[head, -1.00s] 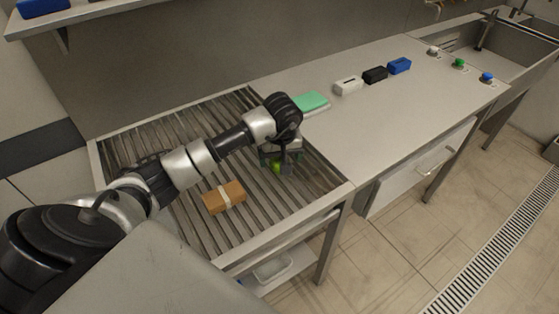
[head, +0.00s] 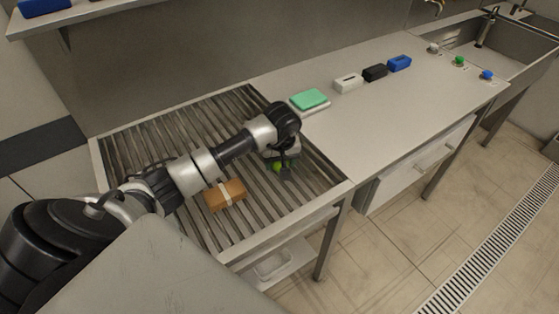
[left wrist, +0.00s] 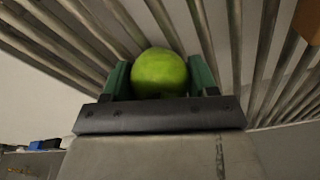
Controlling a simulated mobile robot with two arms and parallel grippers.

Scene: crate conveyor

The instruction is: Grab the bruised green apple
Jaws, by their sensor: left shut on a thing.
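A green apple (left wrist: 160,73) sits between the two green-padded fingers of my left gripper (left wrist: 161,78) in the left wrist view. The fingers touch it on both sides, so the gripper is shut on it. No bruise shows on the side I see. In the head view the apple (head: 279,167) is partly hidden by my left gripper (head: 282,165), low over the roller conveyor (head: 125,140). I cannot tell whether the apple still touches the rollers. My right gripper is not in view.
A brown box with a pale band (head: 226,195) lies on the rollers beside my left arm. A green block on a white base (head: 310,99) is on the counter (head: 400,110) beyond, with white (head: 348,83), black (head: 375,73) and blue (head: 399,63) blocks further right.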

